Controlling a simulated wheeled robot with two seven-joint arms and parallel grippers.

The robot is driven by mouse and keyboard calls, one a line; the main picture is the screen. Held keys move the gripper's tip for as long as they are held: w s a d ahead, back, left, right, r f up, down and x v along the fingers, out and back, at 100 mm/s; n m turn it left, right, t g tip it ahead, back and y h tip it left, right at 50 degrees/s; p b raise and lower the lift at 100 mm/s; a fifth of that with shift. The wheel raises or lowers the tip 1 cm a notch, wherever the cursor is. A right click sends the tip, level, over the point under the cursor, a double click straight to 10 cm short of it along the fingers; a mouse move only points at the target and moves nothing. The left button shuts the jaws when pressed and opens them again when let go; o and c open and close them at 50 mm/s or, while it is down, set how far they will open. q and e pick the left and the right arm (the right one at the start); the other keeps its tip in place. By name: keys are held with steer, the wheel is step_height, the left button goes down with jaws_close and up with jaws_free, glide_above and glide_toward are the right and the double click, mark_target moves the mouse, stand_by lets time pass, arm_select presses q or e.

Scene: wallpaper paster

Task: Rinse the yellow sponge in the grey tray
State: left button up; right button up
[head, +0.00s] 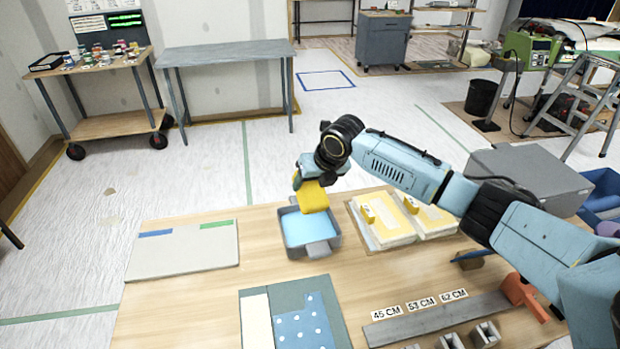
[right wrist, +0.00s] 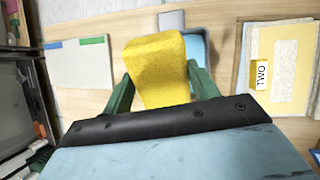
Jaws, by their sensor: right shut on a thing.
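The yellow sponge (head: 312,197) is held in my right gripper (head: 300,183), above the back part of the grey tray. In the right wrist view the sponge (right wrist: 158,72) sits between the two green fingers of the gripper (right wrist: 160,85), which press on its sides. The grey tray (head: 337,238) stands on the wooden table and holds light blue water. In the right wrist view the tray (right wrist: 172,20) is partly hidden behind the sponge. I cannot tell whether the sponge touches the water. My left gripper does not show.
A pale board (head: 185,252) with blue and green tape lies left of the tray. Pale yellow sheets (head: 385,222) with a yellow tag lie right of it. A blue dotted sample (head: 303,325) lies in front. A grey case (head: 530,175) stands at the right.

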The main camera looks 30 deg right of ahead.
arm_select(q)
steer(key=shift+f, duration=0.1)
arm_select(e)
steer(key=shift+w+d+f, duration=0.1)
steer(key=shift+f, duration=0.05)
